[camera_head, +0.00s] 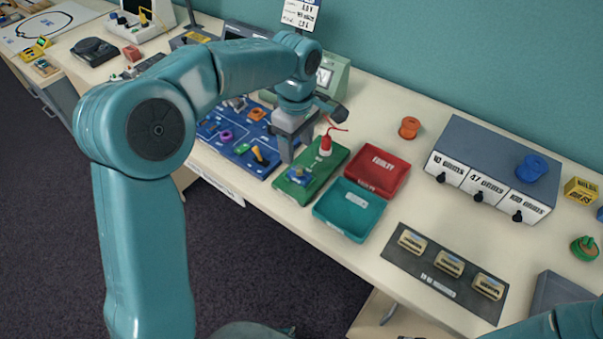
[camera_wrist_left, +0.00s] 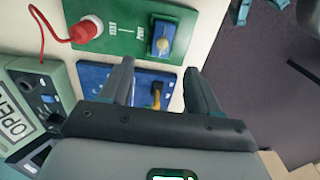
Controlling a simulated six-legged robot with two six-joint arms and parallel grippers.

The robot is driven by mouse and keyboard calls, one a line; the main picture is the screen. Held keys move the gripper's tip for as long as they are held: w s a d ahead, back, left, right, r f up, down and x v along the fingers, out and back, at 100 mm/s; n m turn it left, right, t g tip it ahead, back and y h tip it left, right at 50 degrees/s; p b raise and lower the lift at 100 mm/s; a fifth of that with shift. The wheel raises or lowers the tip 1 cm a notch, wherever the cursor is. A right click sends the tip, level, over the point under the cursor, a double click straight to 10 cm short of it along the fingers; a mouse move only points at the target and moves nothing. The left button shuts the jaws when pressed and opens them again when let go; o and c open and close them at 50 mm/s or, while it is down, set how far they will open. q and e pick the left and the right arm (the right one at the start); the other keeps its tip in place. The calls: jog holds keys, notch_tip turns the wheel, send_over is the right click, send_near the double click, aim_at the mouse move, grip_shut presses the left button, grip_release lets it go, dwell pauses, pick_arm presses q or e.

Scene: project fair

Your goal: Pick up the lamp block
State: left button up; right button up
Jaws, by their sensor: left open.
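A blue block with a pale yellowish dome, which looks like the lamp block (camera_head: 300,176), sits on the green board (camera_head: 331,167), at its near end. It also shows in the left wrist view (camera_wrist_left: 161,42), upper middle, upright on the green board (camera_wrist_left: 130,32). My left gripper (camera_head: 287,155) is open and empty, over the edge of the blue board beside the green board. In the left wrist view its fingers (camera_wrist_left: 158,78) point toward the block, with a gap between them and it. My right gripper is out of view.
A red knob with a red wire (camera_head: 326,144) stands on the green board's far end. The blue board (camera_head: 213,129) holds several small parts, including a yellow lever (camera_wrist_left: 157,95). Red (camera_head: 400,175) and teal (camera_head: 334,221) trays lie to the right.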

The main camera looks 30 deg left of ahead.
aim_at(299, 165)
pick_arm(q)
jog(key=shift+s+f, duration=0.15)
jog(key=shift+f, duration=0.45)
jog(key=shift+s+f, duration=0.15)
jog(key=shift+f, duration=0.45)
jog(key=shift+s+f, duration=0.15)
jog(key=shift+f, duration=0.05)
jog(key=f, duration=0.3)
jog(key=d+f+p, duration=0.1)
jog(key=shift+w+f, duration=0.3)
jog(key=shift+f, duration=0.05)
jog(key=shift+a+f, duration=0.15)
jog(key=shift+f, duration=0.25)
jog(key=c, duration=0.7)
grip_shut()
